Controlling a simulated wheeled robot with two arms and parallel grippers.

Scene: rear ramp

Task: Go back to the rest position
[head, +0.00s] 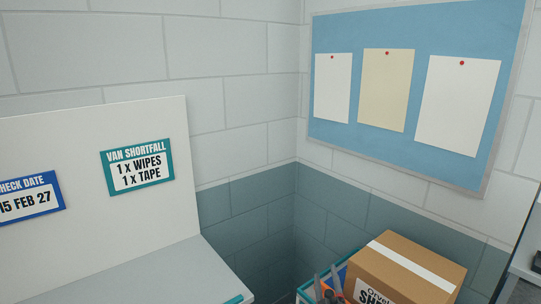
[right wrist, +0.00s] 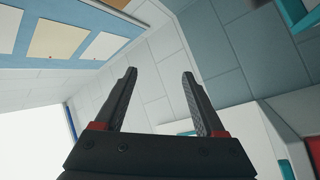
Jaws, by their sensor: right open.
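My left gripper is not in view.
A cardboard box (head: 408,272) with a white strip stands at lower right. A pale counter (head: 150,277) with an upright panel (head: 90,130) is at left. The panel carries a "VAN SHORTFALL" sign (head: 137,165) reading 1 x wipes, 1 x tape. A blue pinboard (head: 400,35) hangs at upper right.

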